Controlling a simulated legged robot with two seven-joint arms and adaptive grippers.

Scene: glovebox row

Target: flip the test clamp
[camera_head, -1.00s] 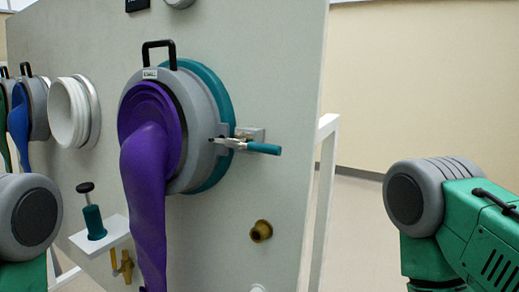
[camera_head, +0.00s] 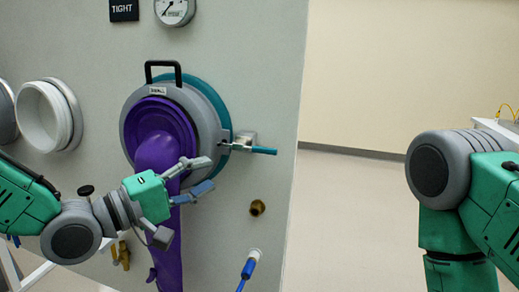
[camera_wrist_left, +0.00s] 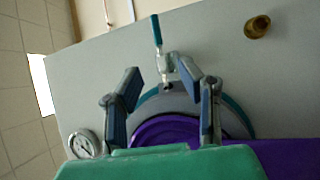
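The test clamp (camera_head: 262,150) is a small metal toggle clamp with a teal handle, at the right side of a grey port ring (camera_head: 208,118) with a purple glove (camera_head: 157,128). Its handle points right, away from the ring. In the left wrist view the clamp (camera_wrist_left: 157,32) shows beyond the fingertips, handle pointing up. My left gripper (camera_head: 207,174) is open and empty, in front of the glove, left of and a little below the clamp. It also shows in the left wrist view (camera_wrist_left: 160,82), fingers spread. My right gripper is out of view; only part of that arm shows.
The port sits on a grey panel (camera_head: 285,60). A black handle (camera_head: 164,68) tops the ring, and a gauge (camera_head: 174,11) is above. A brass fitting (camera_head: 257,208) and a blue-tipped fitting (camera_head: 249,268) are below the clamp. Floor right of the panel is clear.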

